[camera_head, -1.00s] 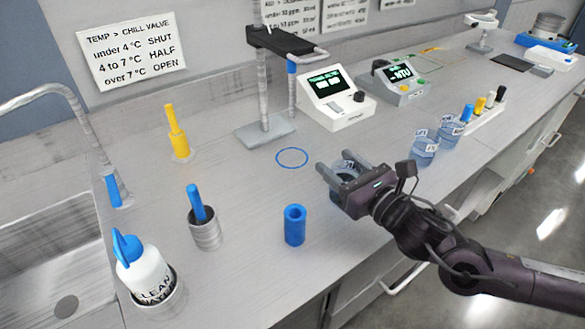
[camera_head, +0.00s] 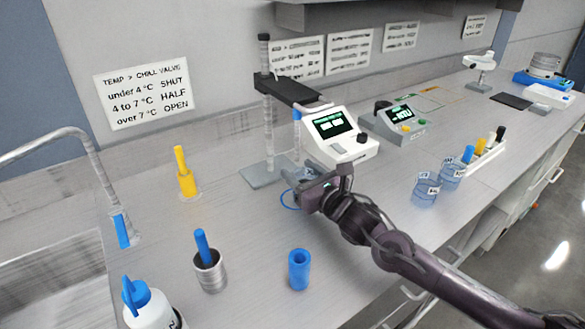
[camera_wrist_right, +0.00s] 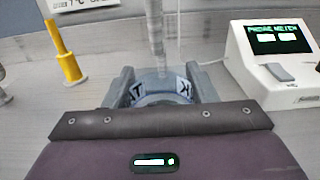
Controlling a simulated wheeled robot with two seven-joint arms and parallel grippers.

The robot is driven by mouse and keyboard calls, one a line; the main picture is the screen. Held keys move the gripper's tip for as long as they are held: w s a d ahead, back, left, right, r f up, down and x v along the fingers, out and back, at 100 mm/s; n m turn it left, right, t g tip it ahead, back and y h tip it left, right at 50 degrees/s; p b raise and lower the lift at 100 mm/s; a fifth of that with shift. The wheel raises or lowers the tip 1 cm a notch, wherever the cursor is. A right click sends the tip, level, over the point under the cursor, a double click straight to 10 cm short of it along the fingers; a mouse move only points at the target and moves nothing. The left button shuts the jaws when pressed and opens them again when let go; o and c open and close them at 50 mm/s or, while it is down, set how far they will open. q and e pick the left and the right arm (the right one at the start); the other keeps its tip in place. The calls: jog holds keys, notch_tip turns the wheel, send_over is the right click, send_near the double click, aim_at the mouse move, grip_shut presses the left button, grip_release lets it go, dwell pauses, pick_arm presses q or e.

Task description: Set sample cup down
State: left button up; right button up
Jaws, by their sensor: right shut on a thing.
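My right gripper (camera_head: 303,190) is shut on the sample cup, over the blue ring mark (camera_head: 289,200) on the counter, just in front of the stand's grey base. In the right wrist view the cup (camera_wrist_right: 162,88) sits between the two fingers of the gripper (camera_wrist_right: 163,82), with dark letters on its label partly visible. In the head view the gripper mostly hides the cup. I cannot tell whether the cup touches the counter. My left gripper is out of view.
The probe stand (camera_head: 268,175) and the white meter (camera_head: 340,140) stand close behind the gripper. A blue cylinder (camera_head: 299,270), a steel holder (camera_head: 210,272) and a yellow-handled tool (camera_head: 186,175) stand around. Two labelled cups (camera_head: 425,192) are to the right.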

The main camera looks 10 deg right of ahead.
aim_at(298, 176)
jog(key=x, duration=0.3)
jog(key=shift+w+a+r+p, duration=0.1)
jog(key=shift+r+p, duration=0.05)
jog(key=shift+p, duration=0.15)
jog(key=shift+w+a, duration=0.1)
jog(key=shift+w, duration=0.15)
jog(key=shift+s+f, duration=0.1)
jog(key=shift+f, duration=0.75)
jog(key=shift+f, duration=0.2)
jog(key=o, duration=1.1)
